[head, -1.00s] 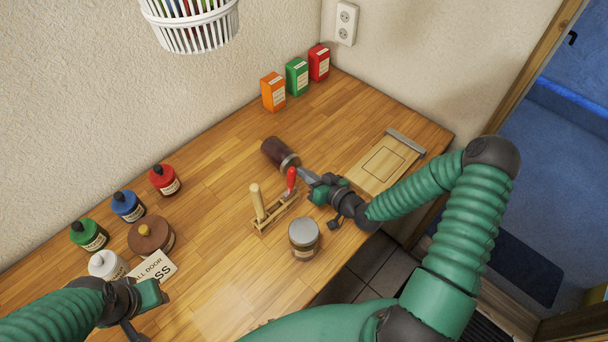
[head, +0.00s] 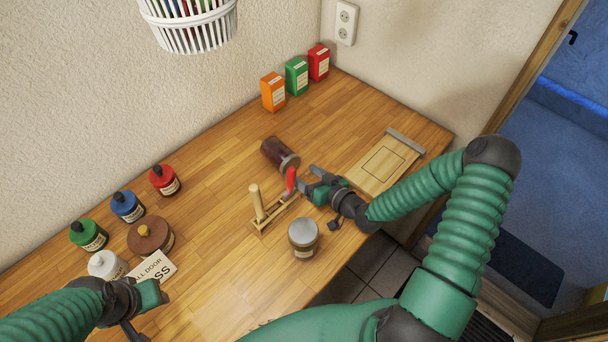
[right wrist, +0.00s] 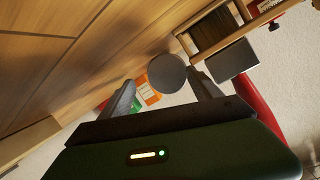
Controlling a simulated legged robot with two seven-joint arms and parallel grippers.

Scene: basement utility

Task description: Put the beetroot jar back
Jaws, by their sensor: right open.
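The beetroot jar (head: 274,150), dark red with a grey lid, lies on its side on the wooden counter (head: 225,160). Its lid faces my right gripper. My right gripper (head: 307,178) is open and empty, its fingers pointing at the lid from a short way off. In the right wrist view, the round grey lid (right wrist: 166,73) shows between and beyond the two spread fingers and hides the jar's body. My left gripper (head: 142,312) is at the lower left, over the counter's front; its jaws do not show clearly.
A wooden stand (head: 274,213) with a red lever (head: 290,180) is close beside my right gripper. A grey-lidded jar (head: 303,240) stands in front. A board with a square outline (head: 384,163) lies right. Boxes (head: 297,77) stand behind; several coloured jars (head: 128,206) stand left.

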